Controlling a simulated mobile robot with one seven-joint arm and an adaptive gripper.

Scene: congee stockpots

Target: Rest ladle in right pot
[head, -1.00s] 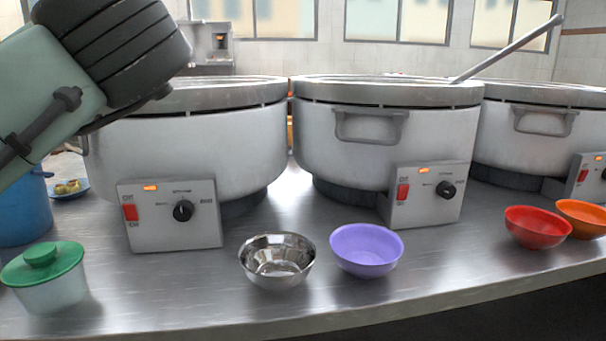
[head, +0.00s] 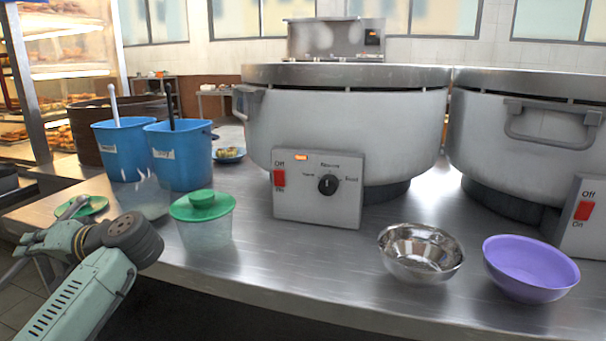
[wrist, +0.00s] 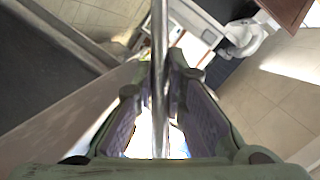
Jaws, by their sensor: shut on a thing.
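In the wrist view my gripper (wrist: 158,78) is shut on a thin, shiny metal rod, the ladle's handle (wrist: 158,40), which runs up and down the picture between the two finger pads. The ladle's bowl cannot be made out. In the head view my arm reaches in at the lower left, beside the counter's front edge; the gripper's fingers are not clear there. A large white pot with a steel rim (head: 345,120) stands at the centre. A second such pot (head: 525,150) is cut off by the right edge. The far right pot is out of view.
A steel bowl (head: 420,252) and a purple bowl (head: 530,268) stand at the counter's front. A green-lidded tub (head: 204,225), two blue buckets (head: 180,155) with handles sticking up, and a green plate (head: 88,207) are at the left. Bare counter (head: 320,245) lies before the centre pot.

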